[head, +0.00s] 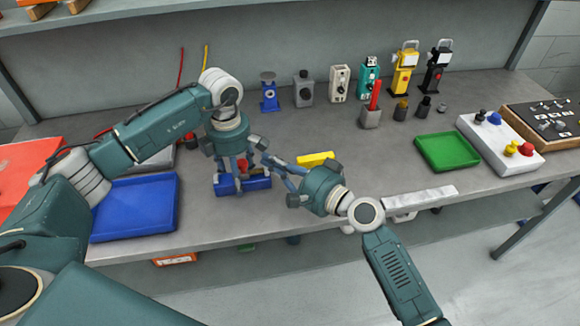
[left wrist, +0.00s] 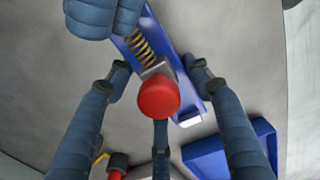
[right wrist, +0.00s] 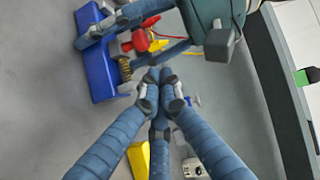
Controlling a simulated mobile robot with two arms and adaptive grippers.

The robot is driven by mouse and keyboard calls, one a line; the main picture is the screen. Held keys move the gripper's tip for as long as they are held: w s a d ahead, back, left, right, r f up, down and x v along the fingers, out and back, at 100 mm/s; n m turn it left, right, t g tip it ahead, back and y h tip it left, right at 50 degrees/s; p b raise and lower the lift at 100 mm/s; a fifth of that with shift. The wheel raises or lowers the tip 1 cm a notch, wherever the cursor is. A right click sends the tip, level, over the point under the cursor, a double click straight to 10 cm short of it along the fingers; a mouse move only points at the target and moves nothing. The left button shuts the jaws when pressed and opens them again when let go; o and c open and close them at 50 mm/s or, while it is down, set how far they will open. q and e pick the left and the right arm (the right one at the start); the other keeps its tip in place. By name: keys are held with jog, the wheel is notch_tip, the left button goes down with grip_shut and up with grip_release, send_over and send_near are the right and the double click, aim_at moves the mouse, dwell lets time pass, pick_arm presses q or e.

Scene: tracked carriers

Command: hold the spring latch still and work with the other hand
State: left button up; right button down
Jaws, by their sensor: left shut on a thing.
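The spring latch (head: 258,184) is a blue channel with a coil spring (left wrist: 144,50) and a red knob (left wrist: 158,97). It lies near the bench's front edge. My left gripper (head: 240,172) points down over it with its fingers around the blue body, shut on it. Its fingers partly hide the latch in the head view. My right gripper (head: 268,158) reaches in from the right, just beside the latch. In the right wrist view its fingertips (right wrist: 162,84) are drawn together with nothing visible between them, near the spring end. Whether they touch the latch is unclear.
A blue tray (head: 135,208) lies left of the latch, and a yellow block (head: 315,159) lies behind my right gripper. A green tray (head: 447,151) and a white button panel (head: 500,145) are at the right. Several small devices stand along the back. The bench between is mostly clear.

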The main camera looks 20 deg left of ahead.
aim_at(243, 169)
jog(key=shift+s+a+f, duration=0.1)
jog(key=shift+s+a, duration=0.2)
jog(key=shift+a, duration=0.3)
jog(key=shift+s+a+f, duration=0.1)
jog(key=shift+s+a, duration=0.15)
jog(key=shift+a, duration=0.3)
